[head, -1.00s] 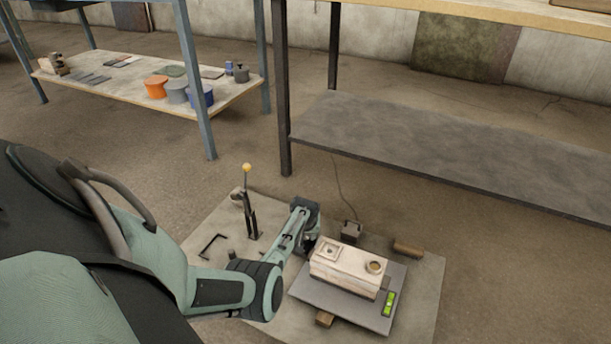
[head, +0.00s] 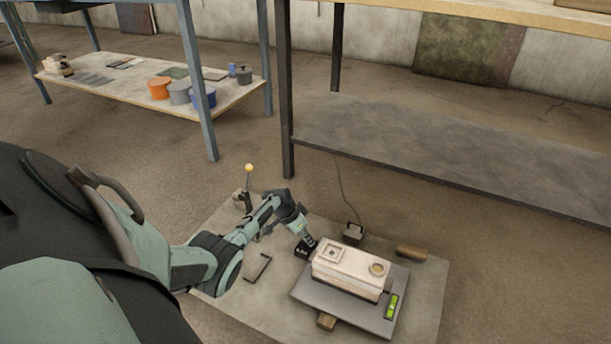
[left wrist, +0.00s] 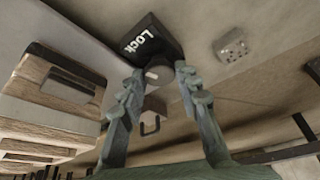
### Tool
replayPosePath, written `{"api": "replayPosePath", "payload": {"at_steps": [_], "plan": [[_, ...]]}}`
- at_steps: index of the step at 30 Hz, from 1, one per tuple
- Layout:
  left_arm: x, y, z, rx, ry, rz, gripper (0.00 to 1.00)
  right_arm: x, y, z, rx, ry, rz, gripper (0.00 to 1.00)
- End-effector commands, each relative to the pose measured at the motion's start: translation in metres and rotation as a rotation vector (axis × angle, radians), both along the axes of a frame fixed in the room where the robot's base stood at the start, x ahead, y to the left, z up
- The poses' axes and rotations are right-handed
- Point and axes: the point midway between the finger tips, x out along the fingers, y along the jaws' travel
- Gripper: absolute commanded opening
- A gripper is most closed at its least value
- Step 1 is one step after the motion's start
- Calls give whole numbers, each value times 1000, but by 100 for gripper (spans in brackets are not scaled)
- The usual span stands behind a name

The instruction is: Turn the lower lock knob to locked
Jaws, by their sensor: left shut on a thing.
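The lock is a small black block (head: 302,252) marked "Lock", low beside the left end of the pale box-shaped mould. In the left wrist view the lock block (left wrist: 148,38) shows its white lettering, with a round grey knob (left wrist: 157,75) in front of it. My left gripper (left wrist: 158,78) has its two ribbed fingers on either side of this knob and is shut on it. In the head view my left gripper (head: 306,240) reaches down to the lock and covers the knob. The knob's pointer position cannot be read. My right gripper is in neither view.
The pale mould (head: 350,272) sits on a grey plate (head: 378,318) with a green level (head: 392,306). Wooden blocks (head: 411,253), a black bracket (head: 259,268) and a yellow-topped lever (head: 248,180) stand around. A dark shelf (head: 440,160) stands behind.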

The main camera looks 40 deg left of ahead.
Motion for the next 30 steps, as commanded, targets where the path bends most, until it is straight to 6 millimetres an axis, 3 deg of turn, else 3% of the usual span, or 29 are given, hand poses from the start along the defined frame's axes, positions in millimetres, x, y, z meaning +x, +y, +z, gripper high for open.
{"api": "replayPosePath", "payload": {"at_steps": [13,30], "plan": [[-1,2,-3,2,4,-265,3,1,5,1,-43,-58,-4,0],[-1,3,-1,3,4,-320,3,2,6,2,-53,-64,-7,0]]}}
